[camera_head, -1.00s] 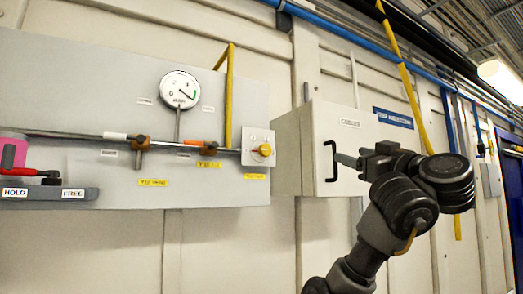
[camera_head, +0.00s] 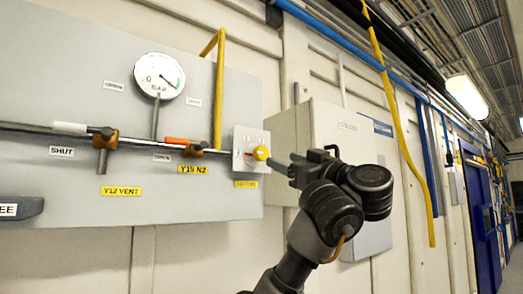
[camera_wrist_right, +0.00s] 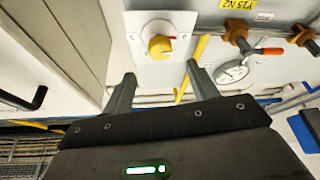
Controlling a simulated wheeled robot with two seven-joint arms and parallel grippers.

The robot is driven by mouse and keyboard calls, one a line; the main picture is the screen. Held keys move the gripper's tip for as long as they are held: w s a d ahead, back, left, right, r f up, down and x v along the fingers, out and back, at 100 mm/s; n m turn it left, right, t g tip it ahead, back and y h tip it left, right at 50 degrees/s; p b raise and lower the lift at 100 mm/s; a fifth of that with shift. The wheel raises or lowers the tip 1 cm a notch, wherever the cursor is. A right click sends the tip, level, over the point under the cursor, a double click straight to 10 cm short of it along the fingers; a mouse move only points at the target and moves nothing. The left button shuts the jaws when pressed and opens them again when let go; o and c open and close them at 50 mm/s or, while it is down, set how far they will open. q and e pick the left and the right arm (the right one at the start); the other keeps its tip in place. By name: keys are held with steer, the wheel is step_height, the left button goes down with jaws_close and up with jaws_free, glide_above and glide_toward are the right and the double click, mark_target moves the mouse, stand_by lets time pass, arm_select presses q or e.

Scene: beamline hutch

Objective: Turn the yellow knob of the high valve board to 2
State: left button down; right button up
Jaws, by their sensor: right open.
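The yellow knob (camera_head: 261,153) sits on a small white plate (camera_head: 248,141) at the right end of the grey valve board (camera_head: 60,210). In the right wrist view the knob (camera_wrist_right: 159,46) is ahead of the fingers and roughly between them, on its plate with small red marks. Its setting is too small to read. My right gripper (camera_head: 293,163) is just right of the knob in the head view. In the wrist view my right gripper (camera_wrist_right: 162,85) is open and empty, apart from the knob. My left gripper is not in view.
A round gauge (camera_head: 159,76) and a horizontal pipe with brass valves (camera_head: 104,139) are left of the knob. A yellow pipe (camera_head: 218,95) rises above it. A pale cabinet (camera_head: 330,125) with a black handle (camera_wrist_right: 22,101) stands close on the right.

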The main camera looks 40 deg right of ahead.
mark_target(264, 154)
steer(key=p+x, duration=0.4)
steer(key=x, duration=0.4)
steer(key=shift+w+a, duration=0.1)
steer(key=shift+w, duration=0.1)
steer(key=shift+w+r+p, duration=0.2)
steer(key=shift+w+p, duration=0.15)
steer(key=shift+w, duration=0.1)
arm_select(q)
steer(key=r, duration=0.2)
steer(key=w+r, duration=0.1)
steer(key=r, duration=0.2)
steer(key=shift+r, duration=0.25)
arm_select(e)
steer(key=shift+w+f, duration=0.1)
steer(key=shift+w, duration=0.15)
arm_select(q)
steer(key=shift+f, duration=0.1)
arm_select(e)
steer(key=shift+s, duration=0.1)
steer(key=c, duration=1)
